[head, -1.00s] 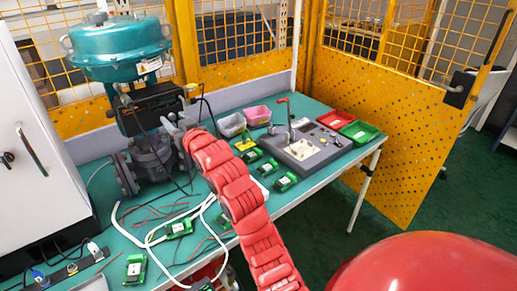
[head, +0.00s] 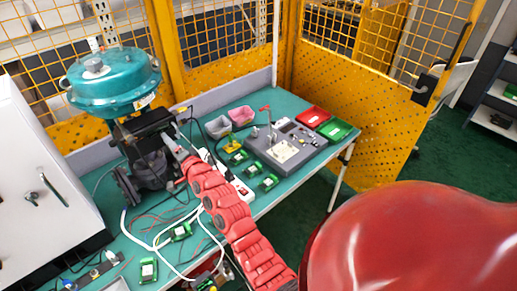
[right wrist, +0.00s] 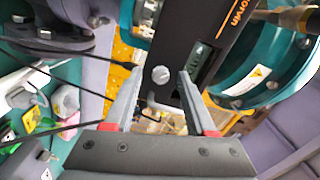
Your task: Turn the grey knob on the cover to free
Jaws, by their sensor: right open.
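The grey knob (right wrist: 161,75) shows as a small round disc in the right wrist view, at the edge of the black cover (right wrist: 212,50) with orange lettering. My right gripper (right wrist: 160,73) is open, with one finger on each side of the knob and visible gaps between. I cannot tell how deep the fingertips reach around it. In the head view, my right gripper (head: 178,145) is at the front right of the black cover (head: 145,122), under the teal actuator (head: 112,85). The knob is too small to make out there. My left gripper is not in view.
A teal housing (right wrist: 270,70) lies close at the right in the wrist view, and dark cables pass at the left. On the green bench, a grey board (head: 300,148), a power strip (head: 240,188) and small green modules lie right of the valve. A white cabinet (head: 40,190) stands left.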

